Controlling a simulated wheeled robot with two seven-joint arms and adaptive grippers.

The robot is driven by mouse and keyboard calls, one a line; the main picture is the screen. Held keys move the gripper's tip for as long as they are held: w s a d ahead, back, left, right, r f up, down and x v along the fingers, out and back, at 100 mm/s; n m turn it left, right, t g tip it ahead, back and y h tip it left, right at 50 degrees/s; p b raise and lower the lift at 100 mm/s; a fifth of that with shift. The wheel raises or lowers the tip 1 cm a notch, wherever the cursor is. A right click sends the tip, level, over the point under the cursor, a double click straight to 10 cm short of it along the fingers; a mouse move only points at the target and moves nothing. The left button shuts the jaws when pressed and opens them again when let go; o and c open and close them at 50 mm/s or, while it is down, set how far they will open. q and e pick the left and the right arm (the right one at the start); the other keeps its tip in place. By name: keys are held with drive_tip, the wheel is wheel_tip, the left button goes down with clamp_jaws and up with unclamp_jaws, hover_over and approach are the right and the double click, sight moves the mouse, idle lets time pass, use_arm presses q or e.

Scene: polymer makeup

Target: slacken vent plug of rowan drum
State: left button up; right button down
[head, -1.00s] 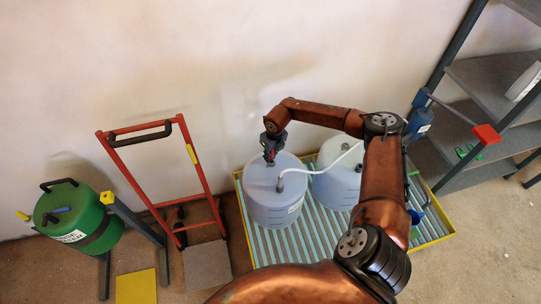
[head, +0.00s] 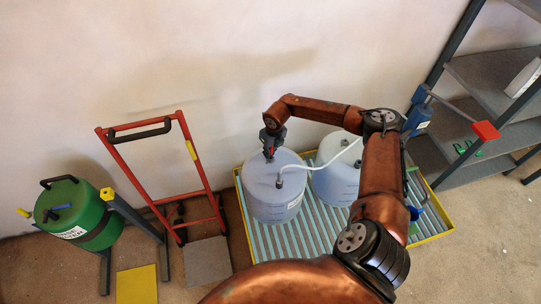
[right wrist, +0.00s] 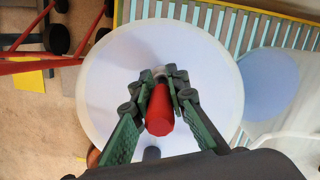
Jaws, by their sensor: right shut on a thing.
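My right gripper (head: 269,155) is over the far-left part of the top of the left pale drum (head: 272,206). In the right wrist view its green fingers (right wrist: 160,92) are shut on a red plug (right wrist: 160,112), one finger on each side. The plug's lower end is partly hidden, so its seat and how far it is turned cannot be told. The drum top (right wrist: 212,78) fills the middle of that view. The drum's label is too small to read. My left gripper is not in view.
A white hose (head: 325,167) rises from the left drum's top towards a second pale drum (head: 336,188). Both stand on a yellow-edged slatted tray (head: 318,246). A red hand truck (head: 198,169), a green drum (head: 100,233) and grey shelves (head: 490,78) stand around. Wall close behind.

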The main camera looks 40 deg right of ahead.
sight(273, 159)
drive_tip(key=shift+d+f, duration=0.1)
drive_tip(key=shift+n, duration=0.4)
drive_tip(key=c, duration=1.8)
unclamp_jaws()
wheel_tip(273, 159, up, 12)
drive_tip(key=s, duration=0.2)
